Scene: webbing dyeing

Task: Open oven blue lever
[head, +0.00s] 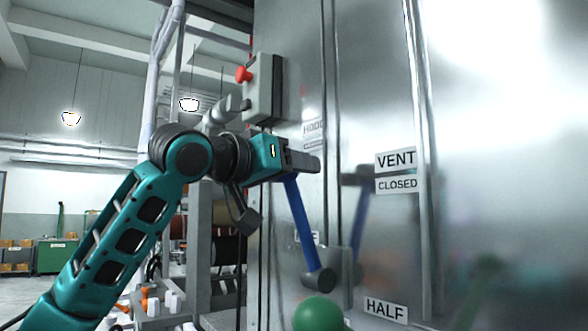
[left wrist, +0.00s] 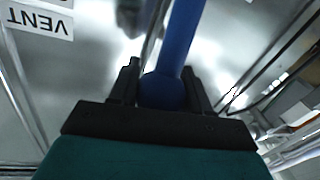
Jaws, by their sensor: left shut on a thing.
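The blue lever (head: 301,225) stands out from the shiny metal oven wall (head: 375,70) in the head view. It slants from a dark pivot (head: 319,281) at its lower end up and a little left. My left gripper (head: 305,162) is at the lever's upper end, beside the wall. In the left wrist view the blue lever (left wrist: 182,40) runs between the two dark fingers (left wrist: 165,88), its rounded end close to the palm. The left gripper is shut on it. My right gripper is not in view.
Labels VENT (head: 396,159), CLOSED (head: 397,185) and HALF (head: 386,309) are on the wall. A green ball-shaped knob (head: 318,315) is below the lever. A grey box (head: 266,90) with a red button (head: 243,74) is above my gripper. Open floor lies at the far left.

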